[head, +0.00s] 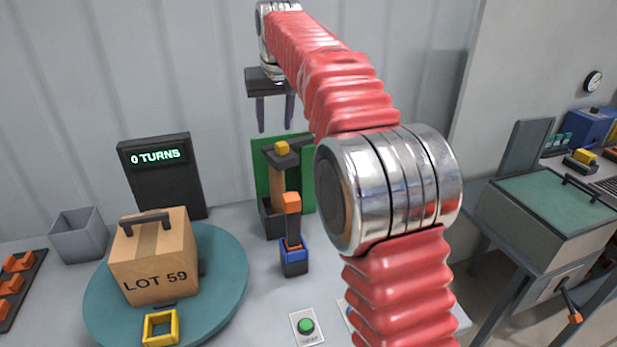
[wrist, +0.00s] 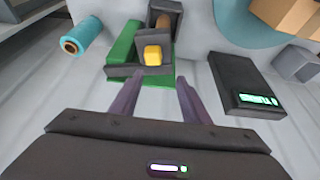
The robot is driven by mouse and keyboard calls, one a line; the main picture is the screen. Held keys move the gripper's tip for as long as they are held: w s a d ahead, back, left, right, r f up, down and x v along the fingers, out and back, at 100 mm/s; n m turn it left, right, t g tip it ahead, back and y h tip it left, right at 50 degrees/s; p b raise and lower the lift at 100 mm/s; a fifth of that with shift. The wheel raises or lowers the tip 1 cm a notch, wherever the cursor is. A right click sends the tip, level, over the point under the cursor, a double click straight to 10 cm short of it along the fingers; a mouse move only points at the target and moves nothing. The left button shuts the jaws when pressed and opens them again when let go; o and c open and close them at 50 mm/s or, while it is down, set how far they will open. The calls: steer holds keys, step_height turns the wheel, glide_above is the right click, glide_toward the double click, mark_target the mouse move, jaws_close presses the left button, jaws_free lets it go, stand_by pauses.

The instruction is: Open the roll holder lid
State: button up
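My gripper (head: 275,128) hangs open and empty, fingers down, in front of the back wall. In the wrist view its two dark fingers (wrist: 157,84) are spread, with nothing between them. Beyond the tips is a dark fixture that looks like the roll holder, its dark top piece (head: 283,158) carrying a yellow knob (head: 281,147); the knob also shows in the wrist view (wrist: 152,54). The gripper is above and apart from it. A green panel (head: 263,180) stands behind. I cannot tell for sure which dark piece is the lid.
A teal roll (wrist: 82,35) lies beside the fixture in the wrist view. An orange-handled blue tool (head: 293,245) stands in front. A LOT 59 box (head: 145,260) sits on a teal turntable (head: 228,290). A dark "0 TURNS" display (head: 160,185) stands behind. A green button (head: 306,325) is at the front.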

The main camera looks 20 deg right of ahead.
steer(key=v, duration=0.7)
steer(key=s+f, duration=0.3)
steer(key=s, duration=0.8)
steer(key=s+f, duration=0.4)
steer(key=s, duration=0.8)
steer(key=shift+s+d+t, duration=0.15)
steer(key=shift+s+t, duration=0.05)
steer(key=shift+t, duration=0.2)
